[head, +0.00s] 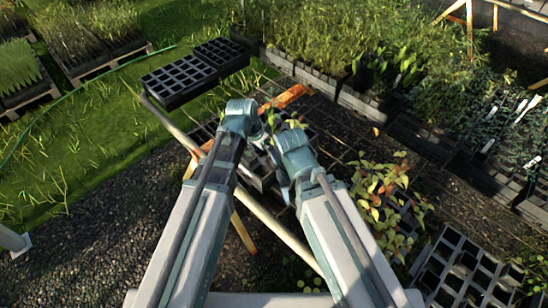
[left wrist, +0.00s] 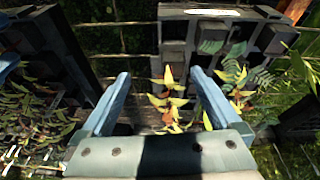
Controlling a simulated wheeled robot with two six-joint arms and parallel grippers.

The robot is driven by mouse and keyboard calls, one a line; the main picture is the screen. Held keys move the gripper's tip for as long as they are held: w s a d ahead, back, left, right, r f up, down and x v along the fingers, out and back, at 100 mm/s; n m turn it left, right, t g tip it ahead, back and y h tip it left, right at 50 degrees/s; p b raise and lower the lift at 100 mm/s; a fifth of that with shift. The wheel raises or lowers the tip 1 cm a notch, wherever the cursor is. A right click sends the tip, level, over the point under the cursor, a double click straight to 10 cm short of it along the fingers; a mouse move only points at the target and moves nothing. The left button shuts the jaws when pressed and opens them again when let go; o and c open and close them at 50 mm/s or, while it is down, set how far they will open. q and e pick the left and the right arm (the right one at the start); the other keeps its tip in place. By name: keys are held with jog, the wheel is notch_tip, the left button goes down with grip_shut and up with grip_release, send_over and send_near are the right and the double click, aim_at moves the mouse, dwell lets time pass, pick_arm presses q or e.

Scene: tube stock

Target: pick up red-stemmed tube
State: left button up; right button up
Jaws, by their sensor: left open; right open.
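In the left wrist view, a seedling with yellow-green leaves and reddish-orange parts (left wrist: 168,98) shows between the open fingers of my left gripper (left wrist: 160,74). The fingers stand apart, with nothing clamped. A similar seedling (left wrist: 238,85) stands just right of the right finger. I cannot tell which one is the red-stemmed tube; its tube body is hidden behind the gripper. In the head view my left gripper (head: 256,130) is over the dark tray (head: 255,172) in the middle. My right gripper (head: 284,165) is open, close beside it and lower; its fingertips are partly hidden.
A black cell tray (head: 185,80) lies at the upper left of the wire bench. A leafy plant with reddish leaves (head: 382,188) stands right of my right arm. Another empty tray (head: 465,265) is at lower right. Crowded seedlings line the back; gravel (head: 95,205) is left.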

pick_arm(q)
jog(key=w+r+m, duration=0.1)
jog(key=w+r, duration=0.1)
jog(key=w, duration=0.2)
jog(key=shift+t+h, duration=0.4)
jog(key=b+x, duration=0.8)
jog(key=x, duration=0.1)
jog(key=shift+s+a+f, duration=0.1)
jog(key=shift+s, duration=0.05)
jog(key=b+x, duration=0.4)
jog(key=x, duration=0.1)
jog(key=shift+a+f+b, duration=0.1)
jog(key=shift+f+b, duration=0.05)
jog(key=shift+b, duration=0.25)
grip_shut()
